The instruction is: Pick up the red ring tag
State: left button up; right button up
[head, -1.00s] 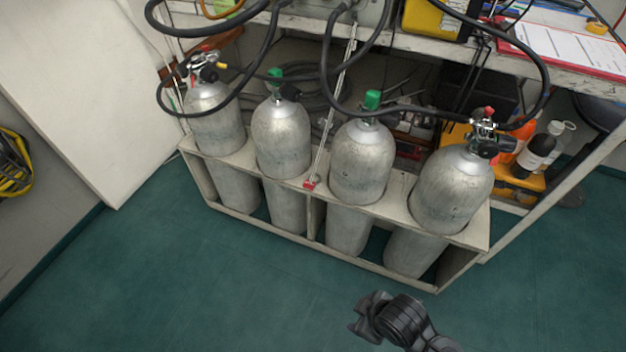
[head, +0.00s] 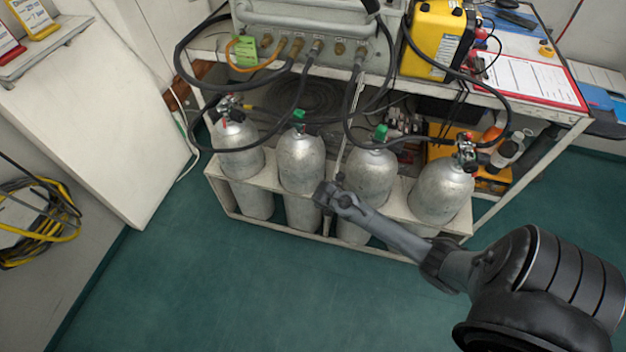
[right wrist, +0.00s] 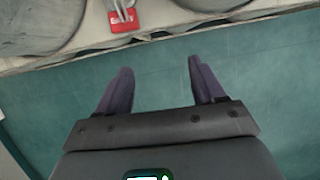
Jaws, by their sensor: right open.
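A small red tag (right wrist: 123,22) with white marking lies at the front edge of the cylinder rack, with pale metal parts running up from it, in the right wrist view. Whether it has a ring cannot be made out. In the head view my right gripper covers that spot. My right gripper (head: 323,194) is in front of the rack between the two middle cylinders. In the right wrist view its two fingers (right wrist: 160,68) are apart with nothing between them, and the tag is beyond them, slightly left of centre. My left gripper is not in view.
Several grey cylinders (head: 302,163) stand in the pale rack (head: 290,242), with black hoses looping above them. A bench behind carries a yellow case (head: 432,40) and a red clipboard (head: 580,100). Left is a white panel (head: 95,125). The green floor (head: 220,290) in front is clear.

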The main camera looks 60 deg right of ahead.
jog(key=w+d+r+p, duration=0.1)
jog(key=w+r, duration=0.3)
jog(key=r, duration=0.2)
jog(key=shift+t, duration=0.3)
jog(key=b+x, duration=0.6)
jog(key=x, duration=0.3)
jog(key=shift+w+d+f+b, duration=0.15)
jog(key=shift+d+f+b, duration=0.2)
jog(key=shift+f, duration=0.15)
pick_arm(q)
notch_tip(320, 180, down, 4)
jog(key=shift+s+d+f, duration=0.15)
pick_arm(e)
jog(key=shift+c, duration=0.8)
jog(key=c, duration=1)
